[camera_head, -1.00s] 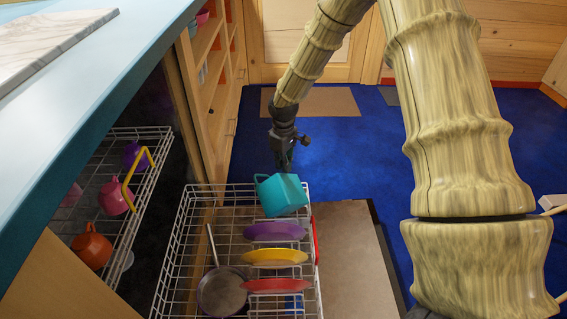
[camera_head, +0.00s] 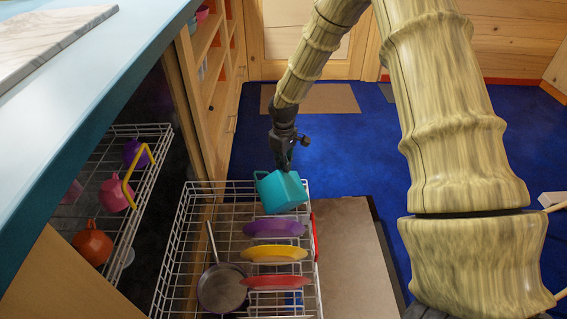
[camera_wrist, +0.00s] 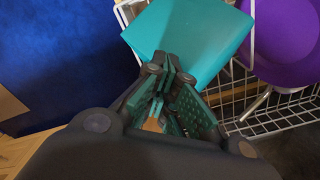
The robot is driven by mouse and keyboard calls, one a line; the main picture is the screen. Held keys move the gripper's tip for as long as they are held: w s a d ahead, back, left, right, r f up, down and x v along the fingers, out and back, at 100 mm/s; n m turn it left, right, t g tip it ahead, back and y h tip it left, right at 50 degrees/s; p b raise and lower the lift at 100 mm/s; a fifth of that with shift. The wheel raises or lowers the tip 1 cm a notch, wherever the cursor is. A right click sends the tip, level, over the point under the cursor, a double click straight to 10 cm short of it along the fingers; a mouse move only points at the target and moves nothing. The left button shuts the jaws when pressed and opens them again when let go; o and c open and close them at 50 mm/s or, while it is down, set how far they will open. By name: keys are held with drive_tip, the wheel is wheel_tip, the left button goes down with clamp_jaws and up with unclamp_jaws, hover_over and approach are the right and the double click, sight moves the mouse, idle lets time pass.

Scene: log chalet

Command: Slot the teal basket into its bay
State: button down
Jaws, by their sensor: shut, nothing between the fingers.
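The teal basket (camera_head: 284,194) is a box with a handle on its left side. It sits tilted at the far right corner of the pulled-out white wire rack (camera_head: 188,235), behind the purple plate (camera_head: 274,228). It also shows at the top of the wrist view (camera_wrist: 190,38). My gripper (camera_head: 284,166) is at the basket's far upper edge, pointing down. In the wrist view my gripper (camera_wrist: 168,78) is shut and empty, right beside the basket; I cannot tell whether they touch. I cannot make out which part of the rack is the bay.
Yellow (camera_head: 274,254) and red (camera_head: 276,282) plates and a pan (camera_head: 221,289) are in the rack. An upper rack (camera_head: 148,180) at left holds several mugs and pots under the blue counter (camera_head: 100,85). Blue carpet (camera_head: 330,150) lies open beyond.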

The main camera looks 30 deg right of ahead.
drive_tip(key=shift+f, duration=0.6)
idle(0.3)
wheel_tip(320, 180, up, 3)
drive_tip(key=p, duration=0.4)
drive_tip(key=shift+r, duration=0.15)
wheel_tip(320, 180, up, 12)
drive_tip(key=shift+f, duration=0.25)
idle(0.4)
